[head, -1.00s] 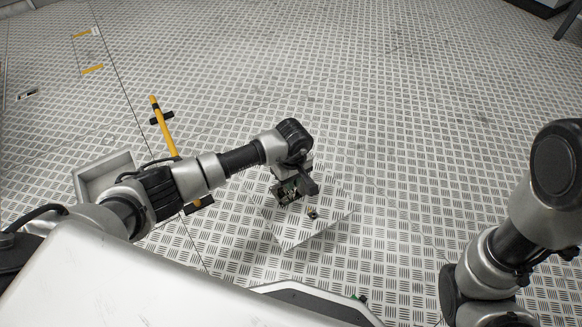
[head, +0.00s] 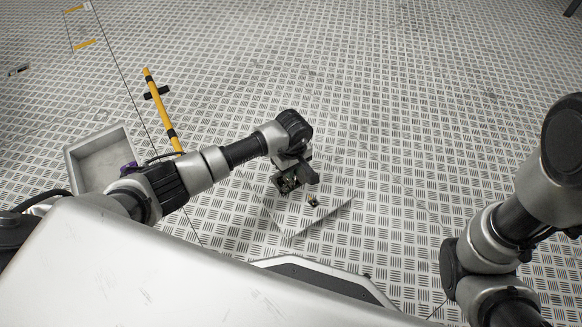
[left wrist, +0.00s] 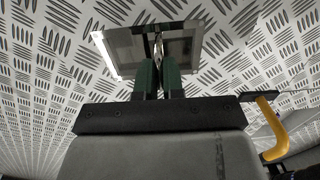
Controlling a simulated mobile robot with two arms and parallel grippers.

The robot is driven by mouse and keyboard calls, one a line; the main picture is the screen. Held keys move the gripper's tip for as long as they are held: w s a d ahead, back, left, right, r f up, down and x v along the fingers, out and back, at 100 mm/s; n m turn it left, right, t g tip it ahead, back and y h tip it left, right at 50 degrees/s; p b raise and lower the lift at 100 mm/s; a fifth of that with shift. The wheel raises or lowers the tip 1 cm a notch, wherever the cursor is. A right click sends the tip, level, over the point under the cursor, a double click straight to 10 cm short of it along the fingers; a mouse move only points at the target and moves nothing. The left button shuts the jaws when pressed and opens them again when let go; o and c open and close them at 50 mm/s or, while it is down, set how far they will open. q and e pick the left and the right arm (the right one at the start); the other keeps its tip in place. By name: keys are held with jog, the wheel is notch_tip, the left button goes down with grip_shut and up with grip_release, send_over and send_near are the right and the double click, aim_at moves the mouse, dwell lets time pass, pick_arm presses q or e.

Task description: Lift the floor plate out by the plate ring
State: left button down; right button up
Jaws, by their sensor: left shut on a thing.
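The floor plate (head: 292,226) is a tread-patterned square in the floor below my left gripper. Its near corner and right edge show in the head view; the gripper and arm cover part of it. My left gripper (head: 306,190) points down at it. In the left wrist view, the green-padded fingers (left wrist: 158,74) are closed together on a thin piece, the plate ring (left wrist: 158,47), in front of a grey square patch. The ring is mostly hidden by the fingers. I cannot tell how far the plate is raised. My right gripper is out of view.
A grey open tray (head: 70,160) stands on the floor at the left. A yellow and black bar (head: 157,100) is beside it, and yellow floor marks (head: 85,44) lie farther back. The floor behind and right of the plate is clear.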

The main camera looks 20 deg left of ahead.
pick_arm(q)
jog(key=shift+f, duration=0.15)
jog(key=c, duration=1.2)
grip_release()
jog(key=shift+o, duration=0.2)
